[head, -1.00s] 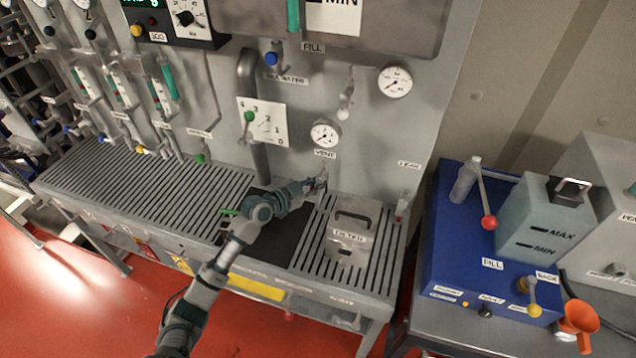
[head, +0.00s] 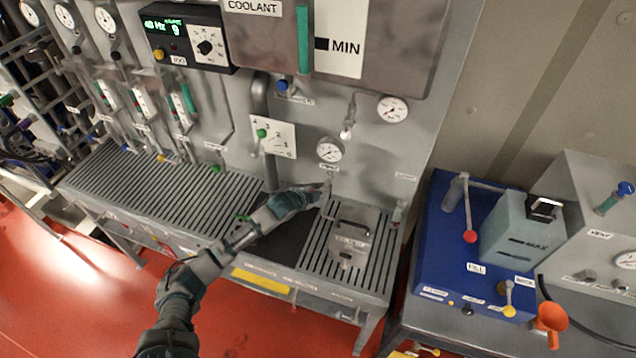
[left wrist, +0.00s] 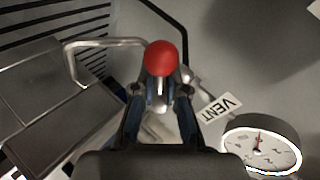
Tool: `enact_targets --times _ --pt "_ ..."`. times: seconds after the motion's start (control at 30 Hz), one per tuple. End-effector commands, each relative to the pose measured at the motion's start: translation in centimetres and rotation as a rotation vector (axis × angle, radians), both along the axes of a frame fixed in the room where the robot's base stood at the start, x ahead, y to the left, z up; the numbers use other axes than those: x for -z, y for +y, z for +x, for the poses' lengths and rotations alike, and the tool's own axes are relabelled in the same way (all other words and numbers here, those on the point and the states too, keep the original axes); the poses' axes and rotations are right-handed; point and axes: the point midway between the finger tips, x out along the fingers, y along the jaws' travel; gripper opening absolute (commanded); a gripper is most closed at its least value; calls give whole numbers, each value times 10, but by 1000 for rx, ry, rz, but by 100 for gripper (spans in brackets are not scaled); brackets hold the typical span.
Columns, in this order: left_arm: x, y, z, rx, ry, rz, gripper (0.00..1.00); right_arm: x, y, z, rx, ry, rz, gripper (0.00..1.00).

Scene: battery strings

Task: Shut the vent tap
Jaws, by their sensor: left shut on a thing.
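The vent tap shows in the left wrist view as a small lever with a red ball knob (left wrist: 160,57), just by the VENT label (left wrist: 219,107). My left gripper (left wrist: 160,92) is shut on the tap's lever, with the red knob showing past the fingertips. In the head view my left gripper (head: 318,192) is at the panel below the small round gauge (head: 330,150). There the gripper and arm hide most of the tap, and the lever's exact angle cannot be told. My right gripper is not in view.
A grey metal box with a handle (head: 368,222) stands on the slotted bench (head: 150,195), right of and below the gripper. A blue unit (head: 432,250) with a red-knobbed lever (head: 470,236) and an orange funnel (head: 551,318) is at the right. The slotted bench at left is clear.

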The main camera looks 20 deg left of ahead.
Motion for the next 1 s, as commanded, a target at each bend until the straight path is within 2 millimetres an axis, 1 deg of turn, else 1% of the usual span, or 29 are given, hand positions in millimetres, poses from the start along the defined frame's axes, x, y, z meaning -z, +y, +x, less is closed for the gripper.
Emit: enact_targets --times 0.03,0.1,0.2,0.4,0.63,1.0 --pt "-10 0 1 1 -5 39 0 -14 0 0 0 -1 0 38" --pt "-10 0 1 0 -6 97 0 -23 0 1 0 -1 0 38" --pt "-11 0 1 1 -10 175 0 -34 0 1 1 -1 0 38" --pt "-11 1 1 -1 -13 296 0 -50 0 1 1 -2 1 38" --pt "-10 1 1 1 -15 379 0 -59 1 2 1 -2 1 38" --pt "-8 1 0 0 -14 409 0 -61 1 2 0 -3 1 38"
